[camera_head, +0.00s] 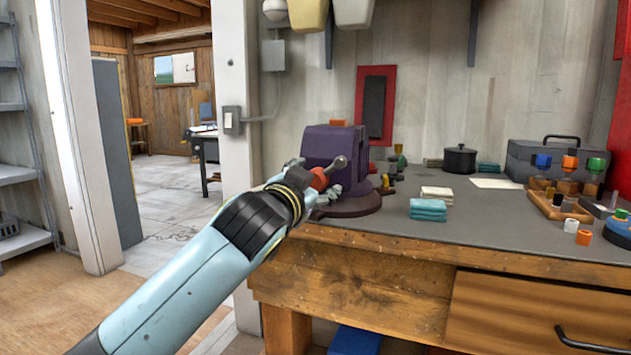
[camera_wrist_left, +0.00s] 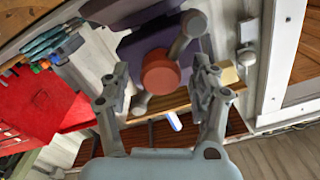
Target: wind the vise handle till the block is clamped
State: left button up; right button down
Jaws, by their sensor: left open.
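The purple vise (camera_head: 333,145) stands on a dark round base at the left end of the workbench. Its handle has a red-orange hub (camera_head: 318,180) and a grey bar with a ball end (camera_head: 340,162). My left gripper (camera_head: 316,184) is at the hub, partly hidden by its own wrist. In the left wrist view my gripper (camera_wrist_left: 160,76) is open, one finger on each side of the red hub (camera_wrist_left: 160,72), with visible gaps. The grey bar (camera_wrist_left: 181,47) slants across the hub there. I cannot make out the block. My right gripper is not in view.
Folded teal cloths (camera_head: 428,209) and pale cloths (camera_head: 437,193) lie right of the vise. A black pot (camera_head: 459,159), a grey toolbox (camera_head: 545,155) and a wooden rack (camera_head: 557,208) stand farther right. The bench's front middle is clear. A white post (camera_head: 233,60) stands left.

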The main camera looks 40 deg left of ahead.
pick_arm(q)
jog(key=shift+w, duration=0.35)
jog(key=shift+w+a, duration=0.1)
jog(key=shift+w, duration=0.05)
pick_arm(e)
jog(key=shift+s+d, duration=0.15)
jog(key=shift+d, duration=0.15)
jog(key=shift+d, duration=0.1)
pick_arm(q)
jog(key=shift+c, duration=0.4)
jog(key=c, duration=1.1)
jog(key=shift+r+m+p, duration=0.15)
jog(key=shift+m+p, duration=1.1)
jog(key=shift+m, duration=0.05)
jog(key=m+p, duration=0.2)
jog(key=m, duration=0.1)
jog(key=shift+m, duration=0.3)
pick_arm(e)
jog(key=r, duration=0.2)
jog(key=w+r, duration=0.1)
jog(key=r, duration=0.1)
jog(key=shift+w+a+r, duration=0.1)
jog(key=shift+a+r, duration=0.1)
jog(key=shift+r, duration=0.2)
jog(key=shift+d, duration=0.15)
